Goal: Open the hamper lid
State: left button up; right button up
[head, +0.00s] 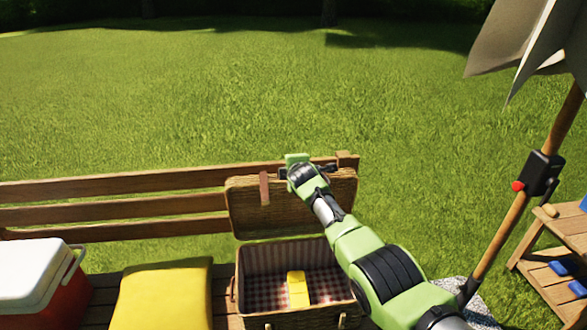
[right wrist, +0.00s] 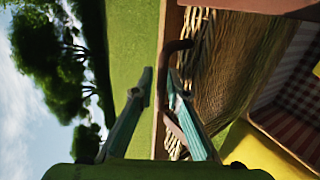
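The wicker hamper (head: 241,287) stands on the bench with its lid (head: 245,210) raised, upright or tilted back by the bench's backrest. The lid's wicker also shows in the right wrist view (right wrist: 225,75). A curved brown handle (right wrist: 165,70) sits at the lid's edge. My right gripper (head: 297,165) is at the lid's upper edge. Its two teal fingers (right wrist: 159,85) are apart, one on each side of the handle bar, with a gap visible; firm contact is not clear. My left gripper is in neither view.
A yellow item (head: 298,290) lies on the checked lining inside the hamper. A yellow cushion (head: 163,295) and a red-and-white cooler (head: 35,280) are to the left. The bench backrest (head: 110,185) runs behind. A parasol pole (head: 500,235) and wooden shelves (head: 550,285) stand at right.

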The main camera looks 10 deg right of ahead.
jog(key=v, duration=1.2)
dwell(0.3)
